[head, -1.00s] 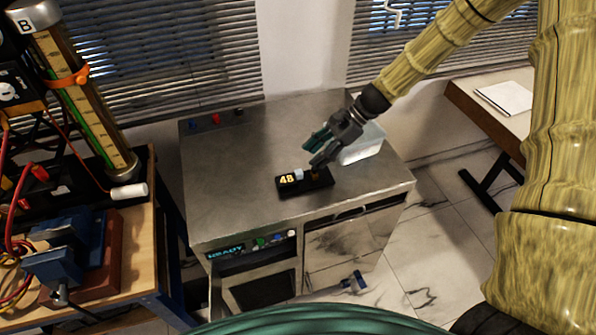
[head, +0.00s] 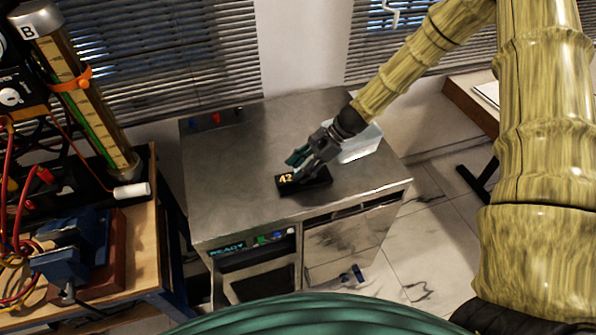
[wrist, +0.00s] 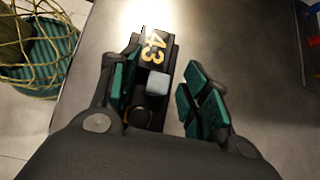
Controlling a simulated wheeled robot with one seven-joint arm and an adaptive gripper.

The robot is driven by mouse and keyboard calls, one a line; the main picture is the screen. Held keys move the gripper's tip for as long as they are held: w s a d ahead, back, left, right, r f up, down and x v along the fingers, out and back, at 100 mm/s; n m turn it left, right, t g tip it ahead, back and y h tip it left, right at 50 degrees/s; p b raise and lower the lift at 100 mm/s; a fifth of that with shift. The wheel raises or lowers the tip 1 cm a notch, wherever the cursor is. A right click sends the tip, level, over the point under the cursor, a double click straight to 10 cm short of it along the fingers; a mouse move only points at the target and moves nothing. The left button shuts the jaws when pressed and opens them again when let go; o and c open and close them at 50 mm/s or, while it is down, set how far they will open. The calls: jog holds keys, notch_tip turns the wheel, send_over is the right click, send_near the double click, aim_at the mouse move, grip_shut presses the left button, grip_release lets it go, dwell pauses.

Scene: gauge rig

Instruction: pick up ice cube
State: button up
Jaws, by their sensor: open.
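The ice cube (wrist: 157,83) is a small pale grey-blue block on a black stand (wrist: 142,107) with a yellow number on it, on the steel cabinet top. In the head view the stand (head: 318,183) lies on the cabinet, and my gripper mostly hides the cube. My gripper (head: 296,166) is low over the stand, its teal-padded fingers pointing down and left. In the wrist view my gripper (wrist: 161,78) is open, with a finger on each side of the cube. The right finger has a visible gap to it; contact on the left is unclear.
A translucent white tub (head: 360,142) stands behind my gripper on the cabinet top (head: 235,165). The cabinet's left part is clear except for small coloured knobs at the back. A wooden bench (head: 130,250) with a blue vise stands at the left.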

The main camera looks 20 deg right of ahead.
jog(key=c, duration=0.8)
jog(key=shift+c, duration=0.3)
jog(key=shift+w+r+b, duration=0.1)
jog(key=shift+r+b, duration=0.3)
jog(key=shift+r, duration=0.1)
jog(key=shift+s+d+r+b, duration=0.1)
jog(key=shift+s+r+b, duration=0.25)
jog(key=shift+r, duration=0.2)
jog(key=shift+s+d+r+b, duration=0.1)
jog(key=shift+s+r+b, duration=0.15)
jog(key=shift+r+b, duration=0.25)
jog(key=s+d+r+b, duration=0.1)
jog(key=s+d, duration=0.1)
jog(key=s, duration=0.5)
jog(key=s+d+b, duration=0.2)
jog(key=s+d, duration=0.1)
jog(key=s, duration=0.4)
jog(key=shift+r, duration=0.4)
